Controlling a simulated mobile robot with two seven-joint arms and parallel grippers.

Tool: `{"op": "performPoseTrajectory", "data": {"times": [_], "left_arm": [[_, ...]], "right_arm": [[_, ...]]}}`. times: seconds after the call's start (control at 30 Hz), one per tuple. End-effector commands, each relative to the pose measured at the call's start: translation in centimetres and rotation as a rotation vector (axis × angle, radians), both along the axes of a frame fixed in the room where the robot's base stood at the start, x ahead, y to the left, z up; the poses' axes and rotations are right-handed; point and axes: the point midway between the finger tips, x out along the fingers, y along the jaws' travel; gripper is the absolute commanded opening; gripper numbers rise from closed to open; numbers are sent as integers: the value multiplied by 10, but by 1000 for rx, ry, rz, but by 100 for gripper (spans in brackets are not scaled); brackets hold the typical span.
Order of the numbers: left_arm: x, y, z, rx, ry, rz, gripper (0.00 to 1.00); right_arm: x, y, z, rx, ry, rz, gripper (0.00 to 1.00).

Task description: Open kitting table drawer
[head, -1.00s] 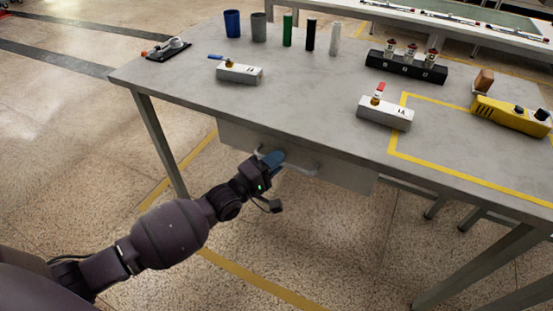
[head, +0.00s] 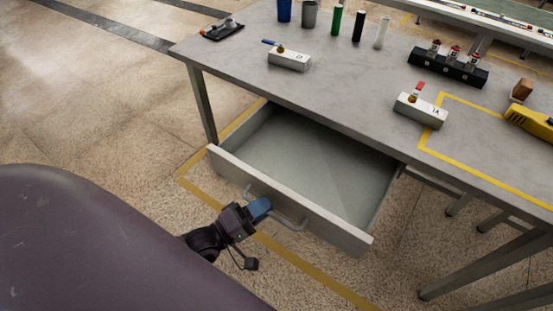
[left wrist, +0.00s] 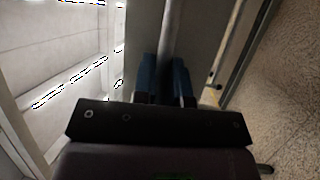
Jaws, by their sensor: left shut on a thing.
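The kitting table drawer (head: 320,165) is pulled well out from under the grey table (head: 345,75). Its inside looks empty. A bar handle (head: 290,222) runs along the drawer's front panel (head: 325,224). My left gripper (head: 262,206) is shut on this handle near its left part. In the left wrist view the blue fingers (left wrist: 164,80) stand on both sides of the handle bar (left wrist: 172,50). The stretch of handle between the fingers is partly hidden. My right gripper is in neither view.
On the tabletop are white blocks (head: 289,60), a black block with several knobs (head: 447,67), a yellow tool (head: 533,122), and several cylinders (head: 335,20) at the back. Table legs (head: 203,105) flank the drawer. Open floor lies in front.

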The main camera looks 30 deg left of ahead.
Motion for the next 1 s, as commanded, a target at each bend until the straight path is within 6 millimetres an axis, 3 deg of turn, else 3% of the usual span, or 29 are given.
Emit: {"op": "performPoseTrajectory", "data": {"times": [0.1, 0.3, 0.73, 0.77, 0.9, 1.0], "left_arm": [[-20, 1, 1, 1, -2, 0, 0], [-38, 1, 1, 1, -1, -1, 0], [-42, 1, 0, 1, -1, -1, 0], [-42, 1, 0, 1, -1, -1, 16], [-41, 1, 0, 1, -1, -1, 37], [-41, 1, 0, 1, -1, -1, 37]], "right_arm": [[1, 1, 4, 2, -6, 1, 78], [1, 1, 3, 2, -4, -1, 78], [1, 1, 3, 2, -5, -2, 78], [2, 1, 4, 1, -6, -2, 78], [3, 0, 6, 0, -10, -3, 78], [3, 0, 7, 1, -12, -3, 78]]}}
